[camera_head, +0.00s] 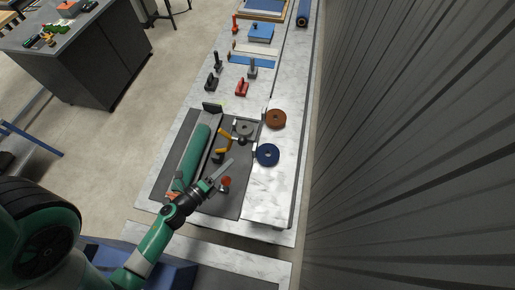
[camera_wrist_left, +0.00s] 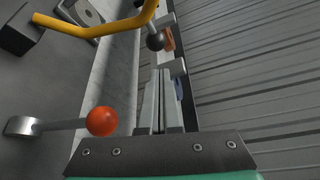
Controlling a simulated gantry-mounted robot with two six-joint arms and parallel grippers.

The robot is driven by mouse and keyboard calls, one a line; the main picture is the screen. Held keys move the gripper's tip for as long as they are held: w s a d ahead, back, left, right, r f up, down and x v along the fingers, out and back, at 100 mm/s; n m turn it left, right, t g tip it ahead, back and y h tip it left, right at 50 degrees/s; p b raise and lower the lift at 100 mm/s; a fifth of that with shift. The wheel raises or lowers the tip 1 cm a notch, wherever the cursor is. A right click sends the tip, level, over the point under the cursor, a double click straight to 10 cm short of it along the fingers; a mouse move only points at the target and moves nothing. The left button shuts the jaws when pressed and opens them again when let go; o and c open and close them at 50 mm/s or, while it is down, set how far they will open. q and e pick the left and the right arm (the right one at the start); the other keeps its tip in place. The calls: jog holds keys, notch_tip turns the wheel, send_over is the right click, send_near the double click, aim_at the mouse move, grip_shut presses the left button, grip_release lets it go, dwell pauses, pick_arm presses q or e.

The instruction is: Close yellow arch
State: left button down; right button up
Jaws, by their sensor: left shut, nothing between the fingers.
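The yellow arch (camera_head: 227,140) is a bent bar on the grey machine bed, just beyond my left gripper in the head view. In the left wrist view the yellow arch (camera_wrist_left: 95,29) crosses the upper left, with a black ball (camera_wrist_left: 155,41) near its right end. Whether it is latched I cannot tell. My left gripper (camera_head: 229,164) is shut and empty, its fingers close together in the wrist view (camera_wrist_left: 160,95). It is apart from the arch. My right gripper is not in view.
A lever with an orange-red ball (camera_wrist_left: 102,121) stands close left of my fingers. A green roll (camera_head: 193,153) lies along the bed's left side. Brown (camera_head: 276,119) and blue (camera_head: 268,154) discs sit at the right. A corrugated wall (camera_head: 410,130) bounds the right.

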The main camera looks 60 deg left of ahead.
pick_arm(q)
jog(key=x, duration=0.9)
jog(key=shift+w+f+b, duration=0.35)
jog(key=shift+f+b, duration=0.05)
jog(key=shift+f, duration=0.05)
jog(key=shift+d, duration=0.15)
